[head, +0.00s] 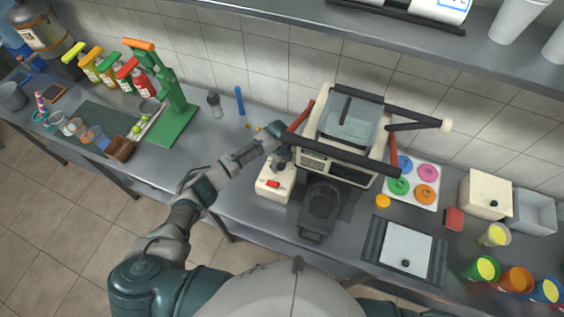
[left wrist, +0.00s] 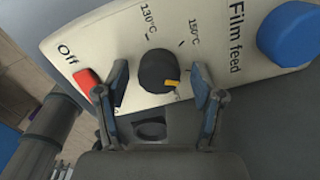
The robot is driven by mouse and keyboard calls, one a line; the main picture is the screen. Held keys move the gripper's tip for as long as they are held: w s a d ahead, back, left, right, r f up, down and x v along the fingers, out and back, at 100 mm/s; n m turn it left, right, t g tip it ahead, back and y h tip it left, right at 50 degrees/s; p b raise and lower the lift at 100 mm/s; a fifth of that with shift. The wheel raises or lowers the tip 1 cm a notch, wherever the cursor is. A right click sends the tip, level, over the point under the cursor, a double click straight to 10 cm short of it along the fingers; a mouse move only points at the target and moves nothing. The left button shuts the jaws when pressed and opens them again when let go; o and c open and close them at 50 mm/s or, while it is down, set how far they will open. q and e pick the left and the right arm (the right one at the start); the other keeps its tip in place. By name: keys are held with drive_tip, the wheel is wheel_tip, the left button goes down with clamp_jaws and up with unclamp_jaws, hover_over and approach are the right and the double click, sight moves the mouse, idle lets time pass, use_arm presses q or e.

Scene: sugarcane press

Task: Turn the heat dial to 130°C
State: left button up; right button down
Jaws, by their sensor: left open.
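The heat dial (left wrist: 158,71) is a round black knob on a cream panel (left wrist: 220,50) in the left wrist view. Its yellow pointer (left wrist: 171,83) points to the lower right, away from the 130°C mark (left wrist: 149,19) at the upper left and the 150°C mark (left wrist: 194,31) at the upper right. My left gripper (left wrist: 159,72) is open, with one finger on each side of the dial; I cannot tell whether they touch it. In the head view, my left gripper (head: 284,157) is at the left side of the cream machine (head: 317,135), and the dial is hidden. My right gripper is not in view.
A red switch (left wrist: 88,82) by "Off" is close to the left finger. A blue knob (left wrist: 290,34) is at the right by "Film feed". A cream box with a red switch (head: 273,184) stands under my left wrist. A green press (head: 174,112) is farther left.

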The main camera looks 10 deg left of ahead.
use_arm(q)
drive_tip(key=shift+a, duration=0.4)
drive_tip(key=shift+c, duration=1.2)
drive_tip(key=shift+f, duration=0.1)
drive_tip(key=c, duration=0.8)
drive_tip(key=shift+c, duration=0.5)
drive_tip(key=shift+s+d, duration=0.1)
drive_tip(key=shift+d, duration=0.35)
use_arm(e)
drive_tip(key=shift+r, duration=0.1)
